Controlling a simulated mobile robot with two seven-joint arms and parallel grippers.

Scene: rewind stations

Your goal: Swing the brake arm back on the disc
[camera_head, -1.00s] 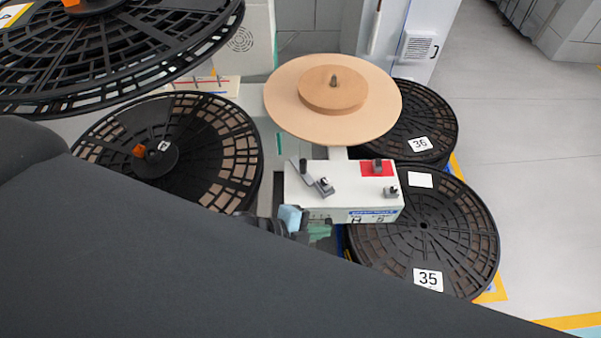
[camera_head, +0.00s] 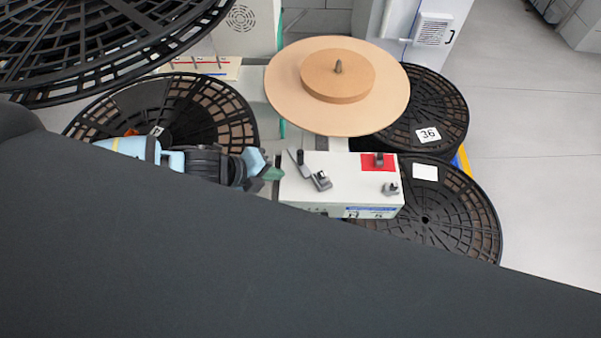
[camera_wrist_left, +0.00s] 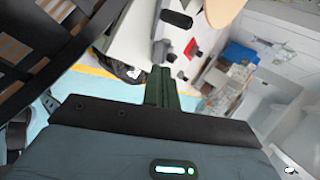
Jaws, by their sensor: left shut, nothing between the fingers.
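The brake arm (camera_head: 311,170) is a small grey lever with dark knobs on the left part of a white box (camera_head: 345,185). The tan disc (camera_head: 285,85) stands behind the box, with a smaller round block on it. The lever's far end is near the disc's front edge; I cannot tell if they touch. My left gripper (camera_head: 277,174) is shut and empty at the box's left side, just left of the brake arm. Its green fingers (camera_wrist_left: 162,85) show in the left wrist view, pointing toward the box's dark fittings. My right gripper is not in view.
A red patch with a dark knob (camera_head: 378,161) and another grey knob (camera_head: 390,188) are on the box's right half. Black reels lie to the left (camera_head: 215,105) and right, including one labelled 36 (camera_head: 445,105). Open floor (camera_head: 540,150) is at the far right.

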